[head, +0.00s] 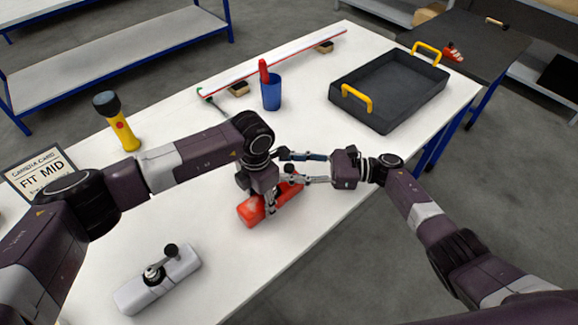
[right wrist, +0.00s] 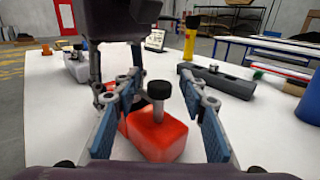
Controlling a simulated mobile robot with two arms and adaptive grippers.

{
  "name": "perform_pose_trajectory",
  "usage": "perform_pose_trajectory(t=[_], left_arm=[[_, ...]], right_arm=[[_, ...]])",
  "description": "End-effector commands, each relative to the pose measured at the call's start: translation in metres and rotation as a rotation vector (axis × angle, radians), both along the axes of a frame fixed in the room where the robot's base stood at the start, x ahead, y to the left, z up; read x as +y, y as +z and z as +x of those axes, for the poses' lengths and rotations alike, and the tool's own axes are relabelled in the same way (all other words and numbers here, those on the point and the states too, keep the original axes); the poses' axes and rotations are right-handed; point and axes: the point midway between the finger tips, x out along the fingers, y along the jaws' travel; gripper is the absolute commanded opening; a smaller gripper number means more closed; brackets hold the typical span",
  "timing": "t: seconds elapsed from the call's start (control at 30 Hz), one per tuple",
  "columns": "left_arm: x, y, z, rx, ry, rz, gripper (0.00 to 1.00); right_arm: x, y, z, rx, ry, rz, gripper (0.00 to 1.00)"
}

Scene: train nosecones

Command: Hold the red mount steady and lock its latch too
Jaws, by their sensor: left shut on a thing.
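The red mount (head: 250,212) lies near the table's front edge, partly hidden by my left gripper. My left gripper (head: 270,207) points down and is shut on the red mount; it also shows behind the mount in the right wrist view (right wrist: 112,95). The latch, a grey lever with a black knob (right wrist: 159,90), stands up from the red mount in the right wrist view. My right gripper (head: 303,168) comes in from the right. Its blue-padded fingers (right wrist: 163,118) are open, with the lever between them; I cannot tell whether they touch it.
A light grey mount (head: 140,291) with a black knob lies front left. A dark grey mount (right wrist: 228,83) lies behind in the right wrist view. A yellow flashlight (head: 124,133), a blue cup (head: 271,97), a card (head: 38,172) and a black tray (head: 368,113) stand farther back.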

Motion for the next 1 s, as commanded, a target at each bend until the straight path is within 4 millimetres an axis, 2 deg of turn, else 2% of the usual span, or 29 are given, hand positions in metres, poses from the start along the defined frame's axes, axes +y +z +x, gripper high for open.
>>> perform_pose_trajectory(t=[0.13,0.27,0.5,0.7,0.83,1.0], left_arm=[[0.0,0.0,0.0,0.0,0.001,0.0,0.11],[0.0,0.0,0.0,0.0,0.001,0.0,0.11],[0.0,0.0,0.0,-0.001,0.001,0.001,0.11],[0.0,0.0,0.0,-0.001,0.001,0.001,0.11],[0.0,0.0,0.0,-0.001,0.001,0.001,0.11],[0.0,0.0,0.0,-0.001,0.001,0.001,0.11]], right_arm=[[-0.002,0.0,0.0,-0.001,0.0,0.0,0.39],[-0.016,0.0,-0.002,0.0,-0.001,-0.001,0.39],[-0.067,0.0,-0.008,0.0,-0.004,-0.002,0.39],[-0.102,0.0,-0.013,0.0,-0.002,-0.001,0.39],[-0.114,0.0,-0.015,0.001,-0.001,0.0,0.39],[-0.119,0.0,-0.016,0.0,-0.001,0.0,0.39]])
